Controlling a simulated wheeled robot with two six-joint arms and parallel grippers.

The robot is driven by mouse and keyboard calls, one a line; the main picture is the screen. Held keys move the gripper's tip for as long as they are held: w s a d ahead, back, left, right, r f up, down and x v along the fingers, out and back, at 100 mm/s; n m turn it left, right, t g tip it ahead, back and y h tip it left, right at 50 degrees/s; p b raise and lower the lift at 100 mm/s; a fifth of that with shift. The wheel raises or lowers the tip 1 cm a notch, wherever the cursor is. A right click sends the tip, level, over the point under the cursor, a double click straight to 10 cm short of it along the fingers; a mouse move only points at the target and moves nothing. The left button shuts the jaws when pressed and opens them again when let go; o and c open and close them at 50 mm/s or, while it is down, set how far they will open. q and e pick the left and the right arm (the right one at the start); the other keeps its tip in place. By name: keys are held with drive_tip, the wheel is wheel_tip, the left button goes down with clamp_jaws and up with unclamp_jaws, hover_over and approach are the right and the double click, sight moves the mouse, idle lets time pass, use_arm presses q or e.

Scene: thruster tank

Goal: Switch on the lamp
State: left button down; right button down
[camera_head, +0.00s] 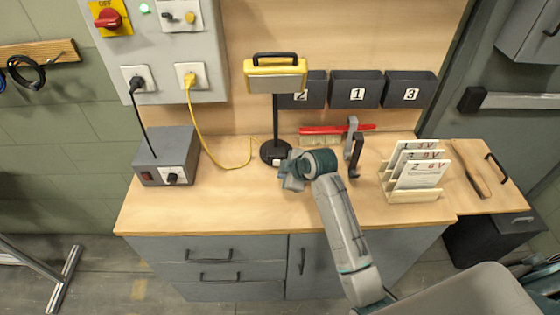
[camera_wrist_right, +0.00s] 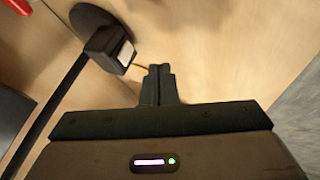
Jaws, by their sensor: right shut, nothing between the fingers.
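The lamp (camera_head: 276,82) has a yellow head with a black handle and stands upright on a black pole at the back of the bench. Its front panel looks dull, with no visible glow. Its round black base (camera_head: 268,152) carries a small black box with a pale switch face, and this switch box (camera_wrist_right: 110,46) also shows in the right wrist view. My right gripper (camera_head: 287,180) is just in front of the base. In the right wrist view its fingertips (camera_wrist_right: 160,70) are together and empty, beside the switch box and seemingly apart from it. My left gripper is out of view.
A grey power box (camera_head: 167,156) stands left on the wooden bench. A yellow cable (camera_head: 212,150) runs from a wall socket toward the lamp. Right of my gripper are a red-handled brush (camera_head: 320,138), a grey clamp-like item (camera_head: 353,150) and a card rack (camera_head: 415,194). The front bench is clear.

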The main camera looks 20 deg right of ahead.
sight(276, 163)
drive_tip(key=x, duration=0.1)
drive_tip(key=p+x, duration=0.1)
drive_tip(key=shift+w, duration=0.45)
drive_tip(key=shift+w+d+r+p, duration=0.15)
drive_tip(key=shift+w+p, duration=0.1)
drive_tip(key=shift+w, duration=0.3)
drive_tip(key=shift+w+d+f+p, duration=0.15)
drive_tip(key=shift+w+p, duration=0.1)
drive_tip(key=shift+w, duration=0.25)
drive_tip(key=shift+w+d, duration=0.2)
drive_tip(key=shift+w, duration=0.3)
drive_tip(key=shift+w, duration=0.1)
